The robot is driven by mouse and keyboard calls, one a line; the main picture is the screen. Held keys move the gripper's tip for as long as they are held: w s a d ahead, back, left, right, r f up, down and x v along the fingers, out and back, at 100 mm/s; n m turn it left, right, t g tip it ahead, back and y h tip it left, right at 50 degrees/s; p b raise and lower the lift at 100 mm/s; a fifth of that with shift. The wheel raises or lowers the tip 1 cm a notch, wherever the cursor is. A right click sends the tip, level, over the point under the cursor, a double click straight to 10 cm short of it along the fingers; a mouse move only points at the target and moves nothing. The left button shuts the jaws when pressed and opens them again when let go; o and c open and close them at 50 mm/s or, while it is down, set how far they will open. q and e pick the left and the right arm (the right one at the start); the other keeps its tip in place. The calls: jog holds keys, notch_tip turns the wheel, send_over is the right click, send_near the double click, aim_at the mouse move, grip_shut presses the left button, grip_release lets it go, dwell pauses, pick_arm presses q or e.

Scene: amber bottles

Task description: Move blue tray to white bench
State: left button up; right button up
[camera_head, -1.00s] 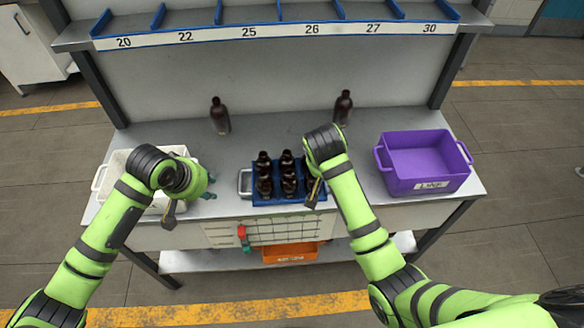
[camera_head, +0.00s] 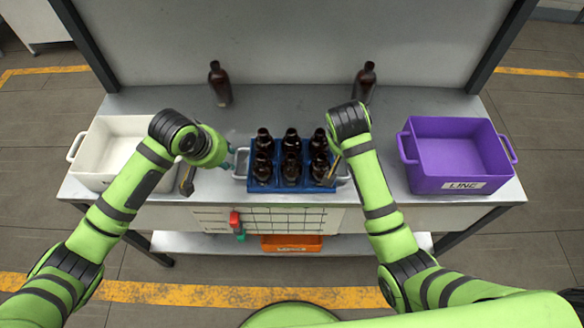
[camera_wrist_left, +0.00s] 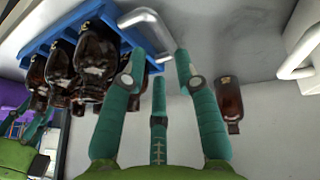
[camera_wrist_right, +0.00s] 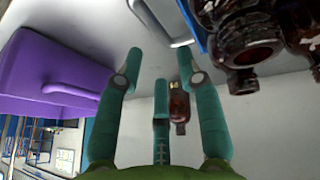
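The blue tray (camera_head: 292,188) sits on the grey bench top (camera_head: 385,184) and holds several dark brown bottles (camera_head: 291,160). It has a metal handle at each end. My left gripper (camera_head: 231,160) is open beside the left handle (camera_head: 239,172). In the left wrist view, that handle (camera_wrist_left: 148,18) lies just past and partly between the spread fingers (camera_wrist_left: 158,68). My right gripper is mostly hidden behind its arm in the head view. In the right wrist view its fingers (camera_wrist_right: 159,68) are open and empty, with the right handle (camera_wrist_right: 150,18) just beyond them.
A white bin (camera_head: 105,150) stands left of the tray and a purple bin (camera_head: 450,184) right. Two loose brown bottles stand behind, one left (camera_head: 220,86) and one right (camera_head: 364,84). An orange bin (camera_head: 291,243) is on the lower shelf. A white cabinet (camera_head: 35,22) stands far left.

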aim_at(236, 164)
dwell(0.3)
